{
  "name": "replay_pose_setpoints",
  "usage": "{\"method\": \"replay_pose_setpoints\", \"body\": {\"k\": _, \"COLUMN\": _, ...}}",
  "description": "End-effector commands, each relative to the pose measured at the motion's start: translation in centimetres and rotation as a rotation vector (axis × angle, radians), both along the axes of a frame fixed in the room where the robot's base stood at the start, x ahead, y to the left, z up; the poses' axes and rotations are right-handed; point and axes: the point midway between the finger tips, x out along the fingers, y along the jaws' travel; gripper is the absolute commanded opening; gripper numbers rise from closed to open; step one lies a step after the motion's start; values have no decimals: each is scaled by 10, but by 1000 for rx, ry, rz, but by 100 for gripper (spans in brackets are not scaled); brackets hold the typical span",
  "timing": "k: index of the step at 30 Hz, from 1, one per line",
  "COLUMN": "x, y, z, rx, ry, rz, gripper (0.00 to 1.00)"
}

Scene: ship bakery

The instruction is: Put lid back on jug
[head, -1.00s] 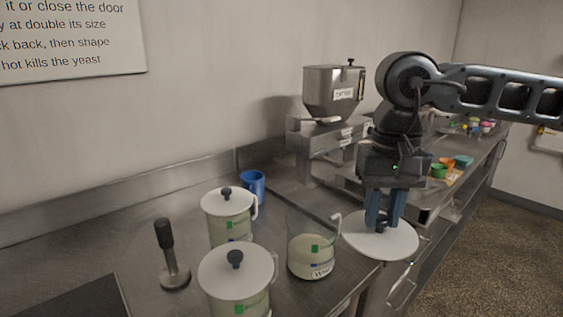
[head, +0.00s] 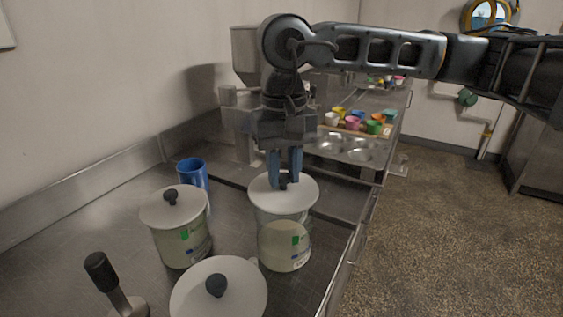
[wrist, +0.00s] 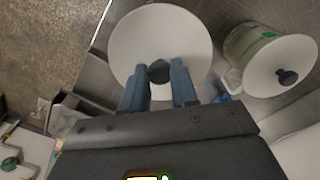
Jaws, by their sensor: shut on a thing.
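My gripper (head: 285,180) is shut on the black knob of a round white lid (head: 300,192); the lid (wrist: 160,30) and the knob (wrist: 159,71) between my fingers also show in the wrist view. The lid is level, directly over the mouth of the clear jug (head: 284,238), which has pale contents in its lower part and a green mark. I cannot tell whether the lid rests on the rim or hovers just above it. The jug's mouth is hidden under the lid.
Two lidded jugs stand close by, one to the left (head: 181,232) and one in front (head: 218,290). A blue mug (head: 193,172) stands behind, a black-handled tool (head: 108,280) at front left. A hopper machine (head: 246,55) and coloured cups (head: 352,122) are farther back.

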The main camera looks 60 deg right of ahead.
Motion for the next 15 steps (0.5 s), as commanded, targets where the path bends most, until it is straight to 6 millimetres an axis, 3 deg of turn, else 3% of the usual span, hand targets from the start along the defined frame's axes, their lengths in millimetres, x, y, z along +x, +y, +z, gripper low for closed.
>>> {"method": "replay_pose_setpoints", "body": {"k": 9, "x": 0, "y": 0, "z": -28, "rx": -1, "ry": -1, "rz": 0, "gripper": 0}}
{"method": "replay_pose_setpoints", "body": {"k": 15, "x": 0, "y": 0, "z": -35, "rx": -1, "ry": 0, "rz": 0, "gripper": 0}}
